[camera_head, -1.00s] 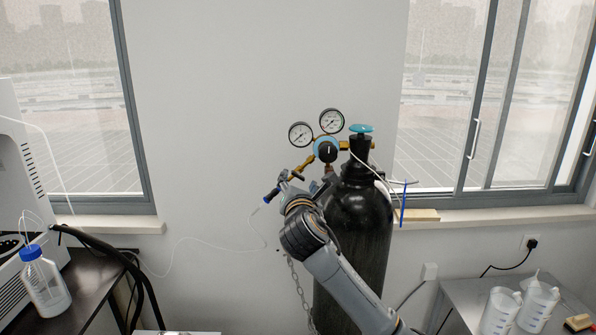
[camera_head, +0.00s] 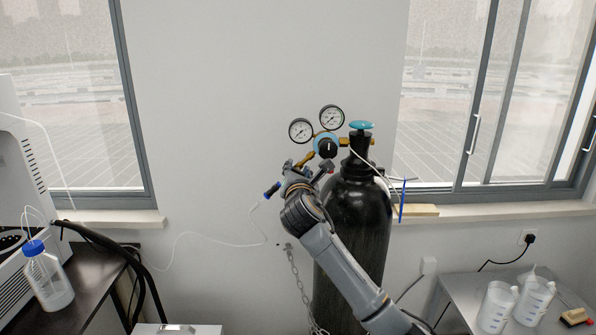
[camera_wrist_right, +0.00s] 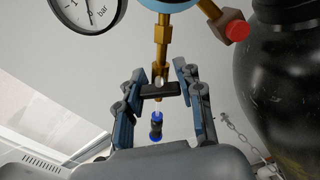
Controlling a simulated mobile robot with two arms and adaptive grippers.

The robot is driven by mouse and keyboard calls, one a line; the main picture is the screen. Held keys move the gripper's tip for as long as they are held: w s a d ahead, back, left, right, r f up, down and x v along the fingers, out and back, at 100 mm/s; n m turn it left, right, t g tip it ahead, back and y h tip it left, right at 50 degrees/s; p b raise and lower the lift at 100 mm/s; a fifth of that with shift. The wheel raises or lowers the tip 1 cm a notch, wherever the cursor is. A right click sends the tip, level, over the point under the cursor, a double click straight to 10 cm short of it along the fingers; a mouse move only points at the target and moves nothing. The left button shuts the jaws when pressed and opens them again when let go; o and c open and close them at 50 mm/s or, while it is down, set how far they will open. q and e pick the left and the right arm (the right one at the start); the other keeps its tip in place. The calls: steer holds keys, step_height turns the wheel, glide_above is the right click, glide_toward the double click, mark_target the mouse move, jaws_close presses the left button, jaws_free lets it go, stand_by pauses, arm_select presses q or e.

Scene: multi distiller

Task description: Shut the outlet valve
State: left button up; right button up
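The outlet valve's black bar handle (camera_wrist_right: 158,90) sits across a brass stem under the regulator in the right wrist view. My right gripper (camera_wrist_right: 160,80) has its two fingers apart, one at each end of the handle. Whether they touch it is unclear. In the head view, my right gripper (camera_head: 305,168) is below the gauges, left of the gas cylinder, and largely hides the valve. A blue and black hose connector (camera_wrist_right: 156,125) hangs below the handle. The regulator (camera_head: 327,146) carries two round gauges. My left gripper is not in view.
The black gas cylinder (camera_head: 360,220) stands close to the right of my gripper, with a chain (camera_head: 300,275) beside it. A thin white tube (camera_head: 215,241) runs left from the connector. A blue-capped bottle (camera_head: 48,280) stands on the left bench; white beakers (camera_head: 497,308) stand at right.

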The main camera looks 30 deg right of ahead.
steer(key=shift+r+m+p, duration=0.15)
steer(key=shift+m+p, duration=0.55)
steer(key=shift+m, duration=0.6)
steer(key=o, duration=1.2)
steer(key=v, duration=1.2)
